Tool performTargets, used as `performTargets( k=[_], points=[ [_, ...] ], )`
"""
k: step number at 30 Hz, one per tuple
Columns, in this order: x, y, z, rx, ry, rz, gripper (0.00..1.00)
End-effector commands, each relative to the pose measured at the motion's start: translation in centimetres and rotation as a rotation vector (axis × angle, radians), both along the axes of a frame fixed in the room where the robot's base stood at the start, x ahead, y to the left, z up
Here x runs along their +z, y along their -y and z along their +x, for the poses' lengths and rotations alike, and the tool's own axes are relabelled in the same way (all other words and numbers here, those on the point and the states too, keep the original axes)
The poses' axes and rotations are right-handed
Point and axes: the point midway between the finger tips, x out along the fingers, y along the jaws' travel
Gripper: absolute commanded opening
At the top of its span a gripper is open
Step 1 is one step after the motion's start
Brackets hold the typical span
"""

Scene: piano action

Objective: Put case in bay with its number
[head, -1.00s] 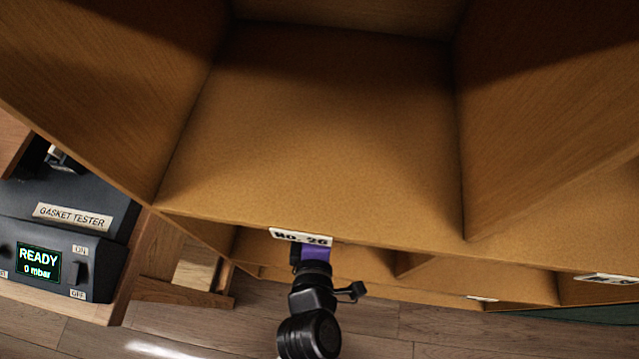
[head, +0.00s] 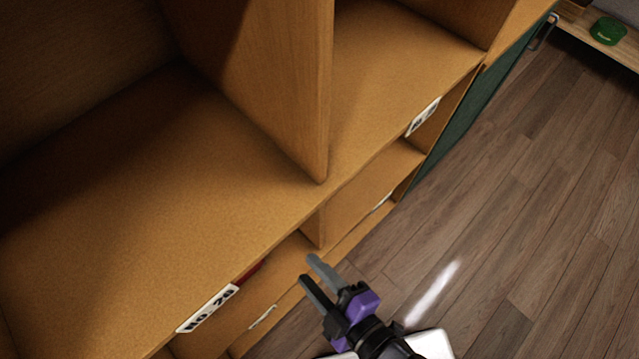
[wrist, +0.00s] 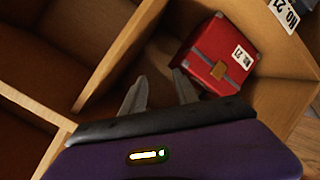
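A red case (wrist: 220,58) with a grey strap, a brass clasp and a white tag shows in the wrist view. The tag seems to read No. 21. The case sits tilted in the picture inside a wooden bay, under a bay label (wrist: 286,14) that seems to read NO. 21. A small strip of red (head: 250,270) shows in the head view below the upper shelf edge. My gripper (head: 308,267) is in front of the lower bays with its fingers apart. In the wrist view my gripper (wrist: 160,75) is empty, its fingers just short of the case.
The upper shelf (head: 170,190) carries a NO. 20 label (head: 208,308) on its front edge. Wooden dividers (wrist: 115,60) separate the bays. Open floor (head: 520,220) lies to the right. A green round object (head: 608,31) stands on a far shelf.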

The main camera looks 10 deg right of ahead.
Motion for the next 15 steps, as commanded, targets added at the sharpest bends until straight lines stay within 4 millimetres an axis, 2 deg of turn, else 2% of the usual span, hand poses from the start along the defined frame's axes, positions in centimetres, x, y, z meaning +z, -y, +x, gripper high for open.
performTargets(
  k=[1,6,10,15],
  points=[
    [0.5,2.8,-1.1,-0.081,-0.042,0.075,0.36],
    [4.0,9.9,-4.8,-0.345,-0.127,0.381,0.36],
    [7.3,13.9,-7.4,-0.530,-0.144,0.597,0.36],
    [10.5,16.9,-9.7,-0.687,-0.129,0.787,0.36]
  ],
)
